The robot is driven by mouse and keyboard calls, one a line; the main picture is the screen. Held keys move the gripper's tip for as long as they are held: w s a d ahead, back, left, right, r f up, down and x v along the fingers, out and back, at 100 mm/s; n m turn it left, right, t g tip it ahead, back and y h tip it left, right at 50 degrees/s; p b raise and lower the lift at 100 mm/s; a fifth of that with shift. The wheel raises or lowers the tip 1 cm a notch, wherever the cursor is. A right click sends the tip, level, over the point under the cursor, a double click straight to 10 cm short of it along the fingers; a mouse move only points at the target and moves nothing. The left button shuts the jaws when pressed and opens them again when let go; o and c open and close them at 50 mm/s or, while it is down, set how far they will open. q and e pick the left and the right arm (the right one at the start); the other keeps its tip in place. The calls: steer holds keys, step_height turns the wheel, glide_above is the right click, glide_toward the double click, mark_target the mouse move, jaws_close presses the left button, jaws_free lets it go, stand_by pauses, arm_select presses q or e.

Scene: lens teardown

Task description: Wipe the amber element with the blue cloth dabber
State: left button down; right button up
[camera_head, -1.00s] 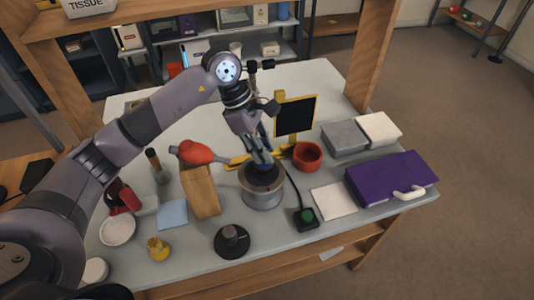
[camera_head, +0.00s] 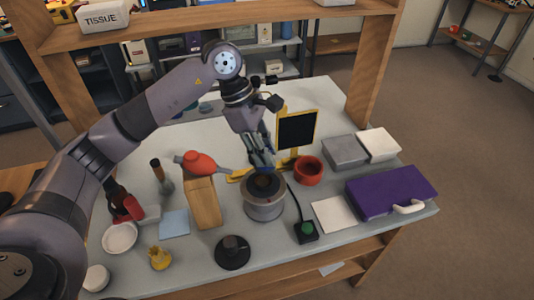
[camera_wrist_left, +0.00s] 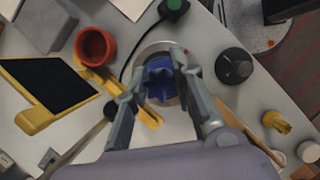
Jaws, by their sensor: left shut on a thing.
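My left gripper (camera_head: 262,167) is shut on the blue cloth dabber, which shows between its fingers in the left wrist view (camera_wrist_left: 160,84). It points down over a round metal housing (camera_head: 264,208) with a dark top. The dabber's tip appears a little above the housing's opening, and I cannot tell whether it touches anything. A small brownish patch shows inside the dark opening; I cannot tell for sure that it is the amber element. In the wrist view the gripper and dabber hide most of the opening. My right gripper is not in view.
A red bowl (camera_head: 308,170) and a yellow-framed black panel (camera_head: 297,130) stand close behind the housing. A wooden block (camera_head: 203,204) is to its left, a black knob base (camera_head: 232,252) in front, a green-button box (camera_head: 306,231) to the right. A purple case (camera_head: 390,192) lies further right.

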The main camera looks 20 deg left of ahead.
arm_select(q)
steer(key=shift+r+p, duration=0.35)
steer(key=shift+r, duration=0.75)
